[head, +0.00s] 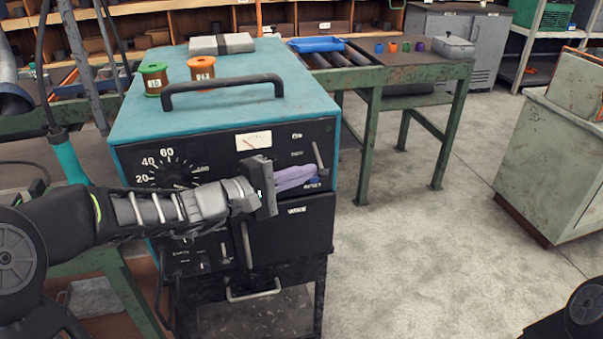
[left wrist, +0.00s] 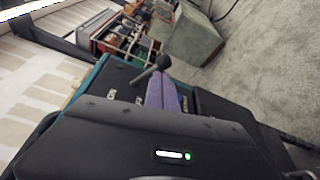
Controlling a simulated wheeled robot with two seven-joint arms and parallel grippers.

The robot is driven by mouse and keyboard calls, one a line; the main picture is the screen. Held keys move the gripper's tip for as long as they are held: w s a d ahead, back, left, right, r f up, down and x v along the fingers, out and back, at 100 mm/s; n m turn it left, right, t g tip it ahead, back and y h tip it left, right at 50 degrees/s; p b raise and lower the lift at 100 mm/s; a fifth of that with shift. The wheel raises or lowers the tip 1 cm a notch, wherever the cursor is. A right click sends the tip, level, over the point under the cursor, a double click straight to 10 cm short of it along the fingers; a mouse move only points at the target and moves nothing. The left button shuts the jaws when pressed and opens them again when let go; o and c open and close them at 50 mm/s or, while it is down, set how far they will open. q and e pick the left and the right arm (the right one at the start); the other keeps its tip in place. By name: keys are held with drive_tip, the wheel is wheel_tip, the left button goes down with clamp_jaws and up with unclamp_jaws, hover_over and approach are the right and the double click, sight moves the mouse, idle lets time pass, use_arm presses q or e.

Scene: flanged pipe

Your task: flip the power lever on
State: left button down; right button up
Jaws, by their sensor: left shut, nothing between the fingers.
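The power lever (head: 318,156) is a thin dark handle at the upper right of the welder's black front panel, beside small white lettering. Its knob end also shows in the left wrist view (left wrist: 162,62), close by the purple fingers. The welder (head: 205,110) is a box with a teal top. My left gripper (head: 318,177) is shut and empty, its purple fingers pointing right across the panel just below the lever. Its fingers also show in the left wrist view (left wrist: 157,84). I cannot tell whether they touch the lever. My right gripper is out of view.
A black handle (head: 222,84) and two spools, green (head: 154,78) and orange (head: 201,68), are on the welder's top. A green-framed bench (head: 420,72) stands behind right. A grey cabinet (head: 553,150) stands at far right. The floor between is clear.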

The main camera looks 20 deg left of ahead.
use_arm(q)
drive_tip(key=shift+r, duration=0.15)
drive_tip(key=shift+s+d+n+p, duration=0.1)
drive_tip(key=shift+n+p, duration=0.2)
drive_tip(key=shift+p, duration=0.15)
drive_tip(key=shift+r+g, duration=0.2)
drive_tip(key=shift+g, duration=0.1)
drive_tip(key=r+n+g+p, duration=0.1)
drive_tip(key=n+p, duration=0.1)
drive_tip(key=p, duration=0.1)
drive_tip(key=r+n+g+p, duration=0.1)
drive_tip(key=n+p, duration=0.1)
drive_tip(key=p, duration=0.2)
drive_tip(key=r+n+p, duration=0.2)
drive_tip(key=p, duration=0.2)
drive_tip(key=shift+s+d+g, duration=0.15)
drive_tip(key=shift+s+g, duration=0.15)
drive_tip(key=shift+g, duration=0.1)
